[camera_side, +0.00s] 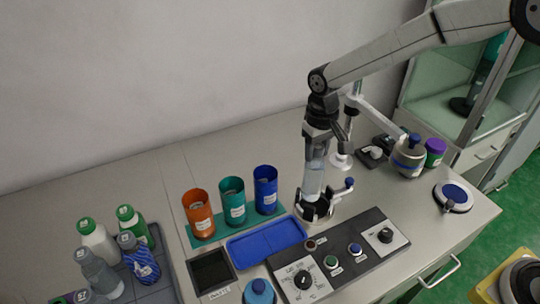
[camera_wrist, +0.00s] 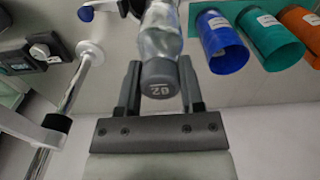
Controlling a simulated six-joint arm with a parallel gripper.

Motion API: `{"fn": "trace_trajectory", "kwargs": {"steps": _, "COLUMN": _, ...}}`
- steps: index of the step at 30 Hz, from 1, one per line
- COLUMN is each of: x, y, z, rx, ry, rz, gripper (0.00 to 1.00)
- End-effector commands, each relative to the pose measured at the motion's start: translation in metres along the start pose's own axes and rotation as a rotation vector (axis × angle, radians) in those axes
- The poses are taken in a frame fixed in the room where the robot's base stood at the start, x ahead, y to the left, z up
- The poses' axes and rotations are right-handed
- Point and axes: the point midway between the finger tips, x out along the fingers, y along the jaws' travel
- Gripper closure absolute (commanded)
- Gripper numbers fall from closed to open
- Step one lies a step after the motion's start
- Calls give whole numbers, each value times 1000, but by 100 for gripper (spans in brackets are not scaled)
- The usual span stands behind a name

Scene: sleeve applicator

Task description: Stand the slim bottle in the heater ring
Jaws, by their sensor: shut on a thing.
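The slim bottle (camera_side: 313,181) is clear with a pale label and stands upright under my gripper (camera_side: 321,148) in the side view. My gripper is shut on its upper part. In the wrist view, the bottle (camera_wrist: 161,38) shows its grey cap marked with a number, between the two fingers of my gripper (camera_wrist: 160,88). The heater ring (camera_side: 315,209) is a dark, pronged holder with a light base and a blue-knobbed side arm. The bottle's lower end is at the ring, within its prongs as seen from the side. Whether it rests on the bottom is hidden.
A control panel (camera_side: 345,256) with dials lies in front of the ring. Orange (camera_side: 198,214), teal (camera_side: 232,201) and blue (camera_side: 265,190) cups stand to the left, behind a blue tray (camera_side: 266,241). Several bottles stand in a grey crate (camera_side: 160,287). A metal post (camera_side: 350,125) stands close behind my gripper.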

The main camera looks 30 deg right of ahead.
Motion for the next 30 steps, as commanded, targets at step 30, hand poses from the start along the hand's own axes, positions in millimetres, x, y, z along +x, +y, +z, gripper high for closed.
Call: {"fn": "trace_trajectory", "kwargs": {"steps": 30, "x": -16, "y": 6, "z": 0, "rx": 2, "ry": 1, "rz": 0, "gripper": 100}}
